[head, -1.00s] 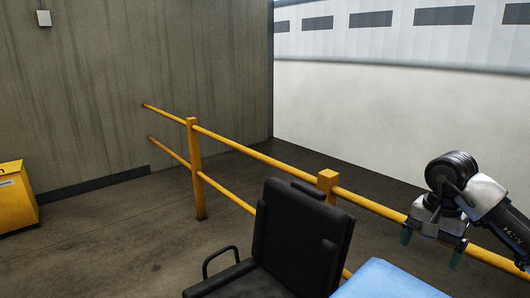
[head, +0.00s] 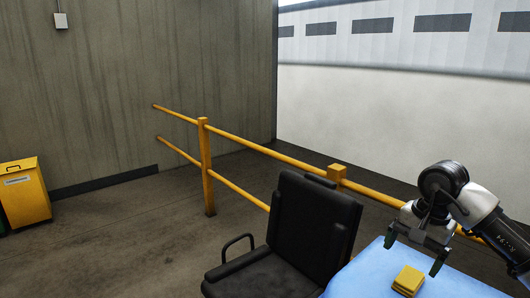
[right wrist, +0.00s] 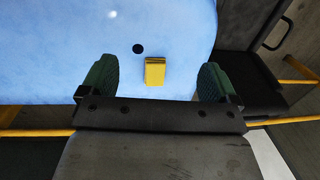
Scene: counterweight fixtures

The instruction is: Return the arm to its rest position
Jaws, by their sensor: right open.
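My right gripper (head: 413,254) is open and empty above the blue table (head: 375,272) at the lower right of the head view. Its green fingertips stand wide apart in the right wrist view (right wrist: 157,80). A small yellow block (head: 408,280) lies on the blue table, below the gripper and apart from it. In the right wrist view the yellow block (right wrist: 155,71) shows between and beyond the fingertips. My left gripper is not in view.
A black chair (head: 312,228) with an armrest stands against the left side of the table. A yellow railing (head: 206,170) runs behind the chair and table. A yellow bin (head: 25,195) stands at the far left. Open floor lies between bin and chair.

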